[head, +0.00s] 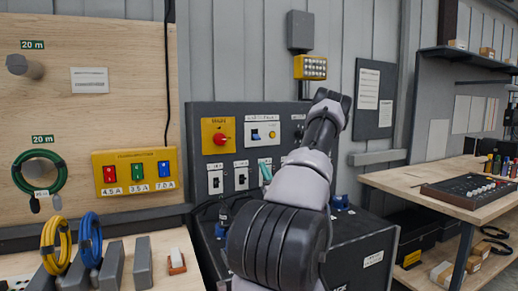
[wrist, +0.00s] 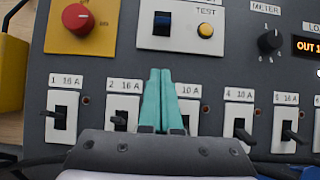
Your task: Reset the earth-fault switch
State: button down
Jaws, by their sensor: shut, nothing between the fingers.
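In the head view the rocker (head: 255,135) sits on the upper part of the dark panel. The wrist view cuts off the plate's top, and I cannot tell the rocker's position. My gripper (wrist: 160,72) has teal fingers pressed together with nothing between them. The fingertips appear below the rocker, in front of the 10 A breaker (wrist: 190,112), partly hiding it. In the head view my gripper (head: 264,168) is partly hidden by my arm.
A red knob on a yellow plate (wrist: 112,25) is left of the rocker. Breakers, including number 1 (wrist: 62,118) and number 4 (wrist: 238,122), line up below. A meter knob (wrist: 271,41) is at right. A wooden bench (head: 435,190) stands at far right.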

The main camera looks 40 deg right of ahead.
aim_at(254, 147)
jog(key=x, duration=0.7)
jog(key=shift+w+r, duration=0.15)
jog(key=r, duration=0.1)
jog(key=s+r, duration=0.1)
jog(key=shift+s+r, duration=0.1)
jog(key=shift+r, duration=0.15)
jog(key=shift+s+a+r, duration=0.15)
jog(key=shift+r, duration=0.4)
